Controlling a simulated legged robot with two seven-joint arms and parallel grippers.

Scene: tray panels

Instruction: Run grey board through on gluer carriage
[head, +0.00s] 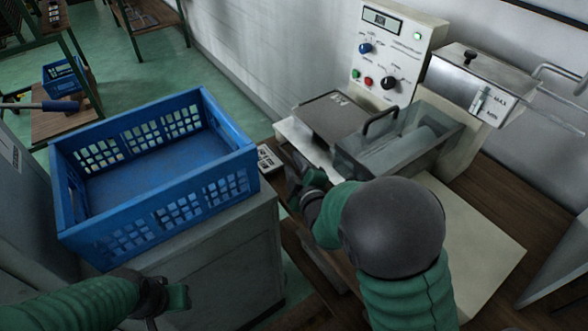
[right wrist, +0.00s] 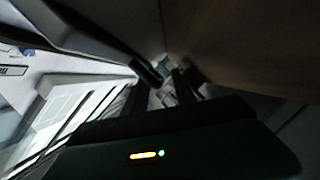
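The gluer (head: 400,50) stands at the back right, with a knob panel, a clear-sided cover (head: 420,140) with a black handle, and a roller under it. A flat dark grey plate (head: 340,118) with white marks lies on its left side, above a pale bed (head: 297,133). I cannot tell whether this plate is the grey board or part of the carriage. My right gripper (head: 303,178) is low at the bed's front left edge, partly hidden by my arm. Its fingers (right wrist: 172,82) are dark and unclear in the right wrist view. My left gripper (head: 168,298) is low, in front of the cabinet.
A blue crate (head: 225,132) that looks empty stands on a grey cabinet (head: 225,255) at left. A small pale labelled item (head: 268,158) lies between crate and gluer. A metal glue tank (head: 482,80) is at the right. Wooden bench top (head: 530,200) shows at right.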

